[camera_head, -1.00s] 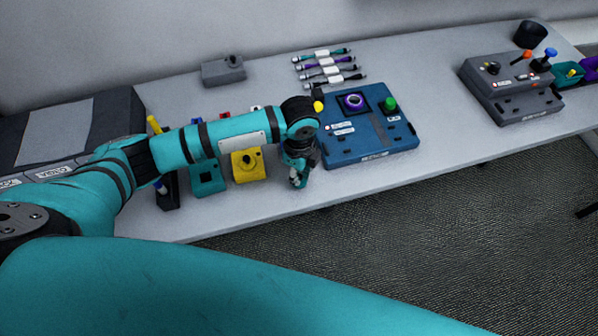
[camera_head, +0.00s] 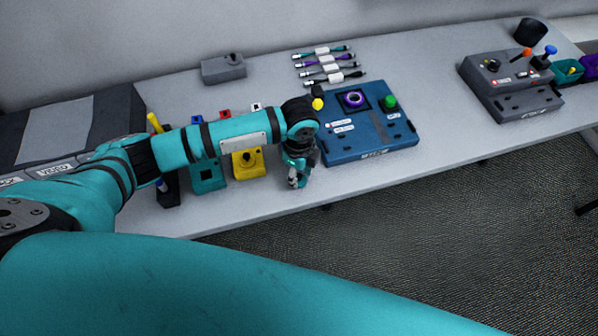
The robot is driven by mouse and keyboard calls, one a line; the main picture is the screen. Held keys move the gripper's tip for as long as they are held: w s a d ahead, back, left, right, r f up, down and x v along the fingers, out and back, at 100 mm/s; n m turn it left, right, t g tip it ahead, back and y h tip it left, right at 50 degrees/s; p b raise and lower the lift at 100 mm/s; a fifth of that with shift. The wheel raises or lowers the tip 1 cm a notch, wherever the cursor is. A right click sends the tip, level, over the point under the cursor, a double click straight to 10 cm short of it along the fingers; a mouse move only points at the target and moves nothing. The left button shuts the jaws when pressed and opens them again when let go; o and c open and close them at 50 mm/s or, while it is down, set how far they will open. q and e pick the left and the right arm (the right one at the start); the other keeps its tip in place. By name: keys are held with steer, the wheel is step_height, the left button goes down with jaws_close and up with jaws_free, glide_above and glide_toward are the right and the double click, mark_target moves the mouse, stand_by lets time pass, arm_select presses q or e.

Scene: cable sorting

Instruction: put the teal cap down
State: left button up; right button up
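My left gripper (camera_head: 294,182) points down over the front part of the table, just right of the yellow box and left of the blue panel. Its fingers are small and dark in this view, and I cannot tell whether they are open or shut. I cannot make out a separate teal cap at the fingers; the teal just above them may be part of my wrist. A teal box (camera_head: 207,178) stands on the table, partly behind my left arm. My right gripper is not in view.
A yellow box (camera_head: 247,163) stands left of the gripper. A blue panel (camera_head: 368,145) with a purple ring and green knob (camera_head: 390,103) lies to its right. Several cables (camera_head: 330,67) lie behind. A grey control box (camera_head: 512,88) stands far right. The table's front edge is close.

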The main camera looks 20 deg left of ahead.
mark_target(299, 176)
arm_select(q)
step_height(299, 176, up, 12)
steer(key=b, duration=0.1)
steer(key=shift+f, duration=0.1)
stand_by(0.7)
